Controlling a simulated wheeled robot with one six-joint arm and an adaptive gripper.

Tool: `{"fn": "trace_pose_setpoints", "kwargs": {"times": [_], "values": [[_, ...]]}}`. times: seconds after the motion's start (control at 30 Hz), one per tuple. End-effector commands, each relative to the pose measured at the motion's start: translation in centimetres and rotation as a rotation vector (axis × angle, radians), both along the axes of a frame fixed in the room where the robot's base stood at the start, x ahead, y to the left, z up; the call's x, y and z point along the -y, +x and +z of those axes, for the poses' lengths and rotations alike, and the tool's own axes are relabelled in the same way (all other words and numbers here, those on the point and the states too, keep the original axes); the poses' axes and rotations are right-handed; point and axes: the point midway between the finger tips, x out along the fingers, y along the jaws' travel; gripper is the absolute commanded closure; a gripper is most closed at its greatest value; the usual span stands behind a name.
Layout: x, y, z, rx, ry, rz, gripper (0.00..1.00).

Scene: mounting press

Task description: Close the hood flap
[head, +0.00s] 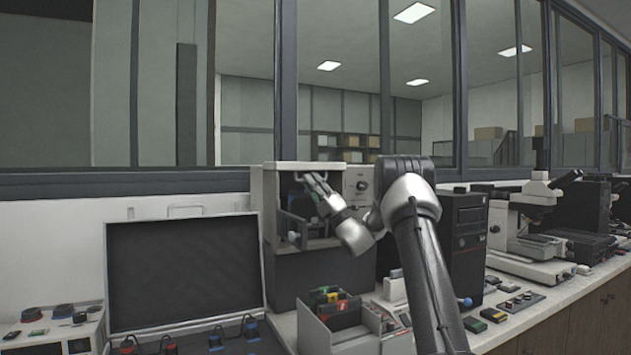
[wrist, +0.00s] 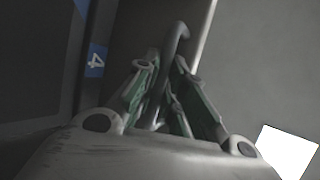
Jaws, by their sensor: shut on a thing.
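The mounting press (head: 272,200) is a light grey box with a dark, open-fronted bay, standing on the bench left of my arm. My gripper (head: 309,181) reaches into the upper part of this bay. In the wrist view, my gripper (wrist: 165,85) has its green-sided fingers closed on a grey curved handle (wrist: 178,42). The handle rises between the fingers and bends over at its top. The panel behind it is dull grey. I cannot make out the hood flap's outline or its angle, as my gripper and the dark bay hide it.
A blue label with a 4 (wrist: 95,60) lies left of the fingers. A dark panel (head: 185,270) stands left of the press. A grey bin (head: 335,325) with coloured items sits in front. A black tower (head: 465,235) and a microscope (head: 535,210) stand to the right.

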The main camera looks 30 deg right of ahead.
Motion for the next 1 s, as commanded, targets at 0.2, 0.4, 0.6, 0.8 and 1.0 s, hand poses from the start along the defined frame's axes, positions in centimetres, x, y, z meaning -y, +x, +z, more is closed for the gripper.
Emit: {"fn": "trace_pose_setpoints", "kwargs": {"times": [0.2, 0.4, 0.6, 0.8, 1.0], "values": [[-0.17, 0.67, -1.12, -0.016, 0.003, 0.001, 1.0], [-0.23, 0.65, -1.29, -0.021, 0.002, 0.003, 1.0], [-0.2, 0.59, -1.27, -0.02, 0.002, 0.003, 0.66], [-0.11, 0.5, -1.0, -0.014, 0.002, 0.002, 0.66], [-0.04, 0.43, -0.82, -0.01, 0.002, 0.0, 0.66]]}}
